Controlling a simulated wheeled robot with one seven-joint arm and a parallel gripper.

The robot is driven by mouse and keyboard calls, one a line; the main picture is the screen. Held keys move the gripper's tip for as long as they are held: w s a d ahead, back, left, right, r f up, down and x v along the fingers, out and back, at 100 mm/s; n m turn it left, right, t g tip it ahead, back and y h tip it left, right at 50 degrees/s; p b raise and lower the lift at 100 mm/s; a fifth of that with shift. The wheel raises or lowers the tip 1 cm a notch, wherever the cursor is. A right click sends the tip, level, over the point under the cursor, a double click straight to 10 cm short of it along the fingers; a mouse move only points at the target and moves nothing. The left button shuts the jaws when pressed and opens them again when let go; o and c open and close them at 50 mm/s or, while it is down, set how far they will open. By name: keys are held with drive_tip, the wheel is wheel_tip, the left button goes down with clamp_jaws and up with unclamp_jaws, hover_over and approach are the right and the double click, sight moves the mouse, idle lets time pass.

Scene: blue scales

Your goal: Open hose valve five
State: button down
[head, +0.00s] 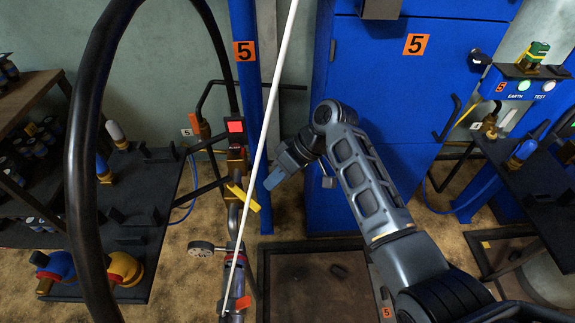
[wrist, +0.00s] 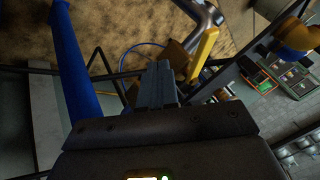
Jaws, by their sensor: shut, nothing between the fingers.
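A yellow valve handle (head: 242,196) sits on a metal pipe beside the blue post marked 5 in the head view. It lies slantwise across the pipe's line. It also shows in the wrist view (wrist: 203,52), up and to the right of my fingers. My gripper (head: 273,180) is to the right of the handle in the head view, with a visible gap. In the wrist view my gripper (wrist: 160,72) has its fingers together, with nothing between them. A second, red handle (head: 241,303) is lower on the same pipe, beneath a pressure gauge (head: 200,248).
A blue post (head: 245,110) with an orange 5 label stands behind the pipe. A blue cabinet (head: 385,80) is behind my arm. A black hose (head: 82,160) and a thin white pole (head: 266,130) cross the view. Dark benches flank both sides.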

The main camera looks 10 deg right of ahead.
sight(250, 203)
drive_tip(key=shift+s+a+p, duration=0.25)
drive_tip(key=shift+s+a, duration=0.3)
drive_tip(key=shift+a, duration=0.3)
drive_tip(key=shift+s+a+p, duration=0.25)
drive_tip(key=shift+s+a, duration=0.3)
drive_tip(key=shift+a, duration=0.3)
drive_tip(key=shift+s+a+r+m+t+p, duration=0.1)
drive_tip(key=shift+s+a+m+t+p, duration=0.25)
drive_tip(key=shift+m+p, duration=0.4)
drive_tip(key=m+p, duration=0.1)
drive_tip(key=s+t+p, duration=0.1)
drive_tip(key=p, duration=0.1)
drive_tip(key=shift+s+a+r+m, duration=0.15)
drive_tip(key=shift+a+r+m, duration=0.05)
drive_tip(key=shift+a+m, duration=0.2)
drive_tip(key=a+m+t+p, duration=0.1)
drive_tip(key=s+m+t+h+p, duration=0.1)
drive_tip(key=m+p, duration=0.1)
drive_tip(key=shift+s+a+f, duration=0.1)
drive_tip(key=shift+a, duration=0.3)
drive_tip(key=shift+s+a+f+p, duration=0.1)
drive_tip(key=shift+s+a+p, duration=0.1)
drive_tip(key=shift+a, duration=0.2)
drive_tip(key=shift+s+a+f+p, duration=0.1)
drive_tip(key=shift+a+p, duration=0.05)
drive_tip(key=shift+a, duration=0.4)
